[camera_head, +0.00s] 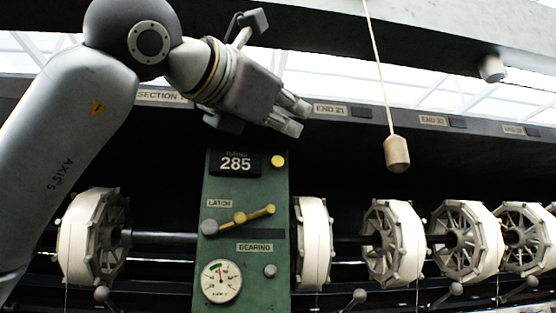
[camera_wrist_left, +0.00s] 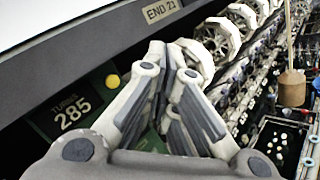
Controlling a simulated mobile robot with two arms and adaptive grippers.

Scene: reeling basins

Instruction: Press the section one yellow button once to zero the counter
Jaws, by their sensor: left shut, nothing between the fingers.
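The yellow button (camera_head: 278,161) sits on the green panel (camera_head: 245,200), just right of the turns counter (camera_head: 236,162), which reads 285. My left gripper (camera_head: 297,117) is shut and empty, above and slightly right of the button in the head view, apart from it in the picture. The left wrist view shows the shut fingers (camera_wrist_left: 168,60) with the yellow button (camera_wrist_left: 112,80) to their left and the counter (camera_wrist_left: 72,110) further left, reading 285. A sign starting with "SECTION" (camera_head: 160,96) is partly hidden behind my left arm. My right gripper is not in view.
A wooden handle hangs on a cord (camera_head: 397,152) right of the panel. The latch lever (camera_head: 240,217), gauge (camera_head: 221,281) and bearing knob (camera_head: 270,271) are lower on the panel. Several white reels (camera_head: 393,243) line the shaft. A dark beam with END labels (camera_head: 330,109) runs above.

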